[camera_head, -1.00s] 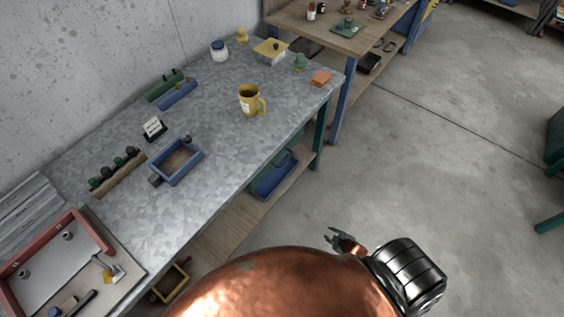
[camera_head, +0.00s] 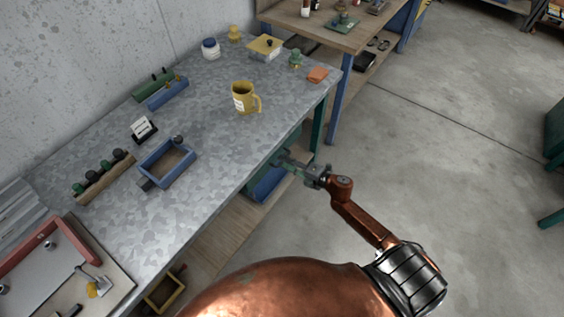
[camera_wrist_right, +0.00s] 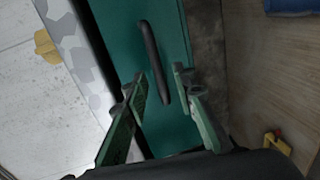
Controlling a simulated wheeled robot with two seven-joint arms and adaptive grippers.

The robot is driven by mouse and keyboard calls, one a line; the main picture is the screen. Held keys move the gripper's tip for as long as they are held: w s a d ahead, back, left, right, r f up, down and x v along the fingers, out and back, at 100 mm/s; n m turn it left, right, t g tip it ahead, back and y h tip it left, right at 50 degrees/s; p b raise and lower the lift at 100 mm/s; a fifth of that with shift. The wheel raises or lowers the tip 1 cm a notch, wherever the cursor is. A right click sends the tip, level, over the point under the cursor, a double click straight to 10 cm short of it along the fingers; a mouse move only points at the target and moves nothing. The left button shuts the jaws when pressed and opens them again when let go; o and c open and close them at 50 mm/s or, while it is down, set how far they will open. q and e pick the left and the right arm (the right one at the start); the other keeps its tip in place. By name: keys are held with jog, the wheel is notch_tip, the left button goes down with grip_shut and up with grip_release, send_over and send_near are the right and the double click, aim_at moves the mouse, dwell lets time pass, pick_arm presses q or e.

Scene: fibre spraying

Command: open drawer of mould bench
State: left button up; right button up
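The mould bench has a grey mottled metal top (camera_head: 215,135). Its green drawer front (camera_wrist_right: 118,35) with a dark bar handle (camera_wrist_right: 153,62) fills the middle of the right wrist view. My right gripper (camera_wrist_right: 160,85) is open, its two fingertips on either side of the handle's lower end; I cannot tell whether they touch it. In the head view my right gripper (camera_head: 290,163) is at the bench's front edge by the green drawer, which is mostly hidden under the top. The drawer looks shut. My left gripper is not in view.
On the bench stand a yellow mug (camera_head: 243,98), a blue frame mould (camera_head: 167,164) and a red-edged tray (camera_head: 45,243). A blue bin (camera_head: 268,184) sits on the wooden shelf below. Open concrete floor (camera_head: 450,150) lies to the right.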

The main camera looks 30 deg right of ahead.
jog(key=shift+x, duration=0.75)
jog(key=shift+w, duration=0.1)
jog(key=shift+c, duration=0.2)
grip_shut()
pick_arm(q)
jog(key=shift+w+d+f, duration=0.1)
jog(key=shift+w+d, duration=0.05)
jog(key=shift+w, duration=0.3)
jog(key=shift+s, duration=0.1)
